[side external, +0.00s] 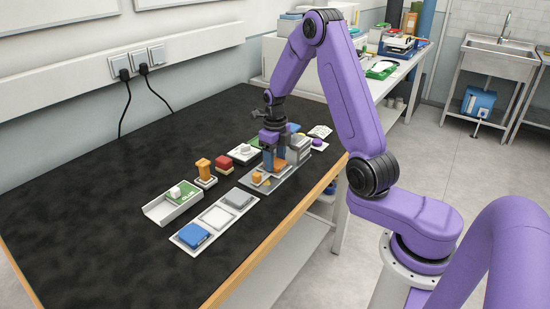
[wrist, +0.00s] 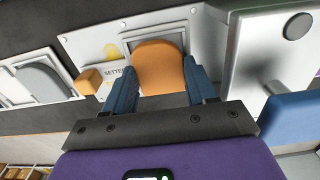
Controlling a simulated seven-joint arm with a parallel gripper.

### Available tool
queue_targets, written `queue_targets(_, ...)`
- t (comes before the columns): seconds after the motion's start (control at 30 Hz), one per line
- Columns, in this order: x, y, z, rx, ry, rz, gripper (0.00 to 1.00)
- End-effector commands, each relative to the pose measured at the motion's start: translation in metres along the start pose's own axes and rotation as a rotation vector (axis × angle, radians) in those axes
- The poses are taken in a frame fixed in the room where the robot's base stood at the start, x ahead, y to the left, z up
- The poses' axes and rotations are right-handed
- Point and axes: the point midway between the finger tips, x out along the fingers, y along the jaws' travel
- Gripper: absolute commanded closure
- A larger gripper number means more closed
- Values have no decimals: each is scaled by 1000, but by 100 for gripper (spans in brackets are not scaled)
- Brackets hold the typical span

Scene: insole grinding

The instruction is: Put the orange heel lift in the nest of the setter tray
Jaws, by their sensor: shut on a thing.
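The orange heel lift (wrist: 158,66) sits between the two blue fingers of my gripper (wrist: 159,80), which is shut on it. In the wrist view its rounded end lies over the square-framed nest of the setter tray (wrist: 196,32). I cannot tell whether it touches the nest floor or is held just above it. In the side view my gripper (side external: 273,160) points down over the setter tray (side external: 284,185), and the heel lift (side external: 281,164) shows as a small orange patch by the fingers.
A small orange block (wrist: 89,81) is beside the tray's label. A grey box-shaped device (side external: 300,147) stands close to the right of my gripper. A holder with a blue piece (side external: 193,235) and a grey piece (side external: 238,198) lies nearer. The table's left part is clear.

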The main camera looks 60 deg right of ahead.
Motion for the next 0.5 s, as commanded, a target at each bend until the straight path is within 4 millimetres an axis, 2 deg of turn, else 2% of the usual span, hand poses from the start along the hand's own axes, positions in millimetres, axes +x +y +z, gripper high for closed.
queue_targets(0.43,2,0,0,-1,0,0,72)
queue_targets(0.47,2,0,0,-1,0,0,34)
queue_targets(0.5,2,0,0,-1,0,0,21)
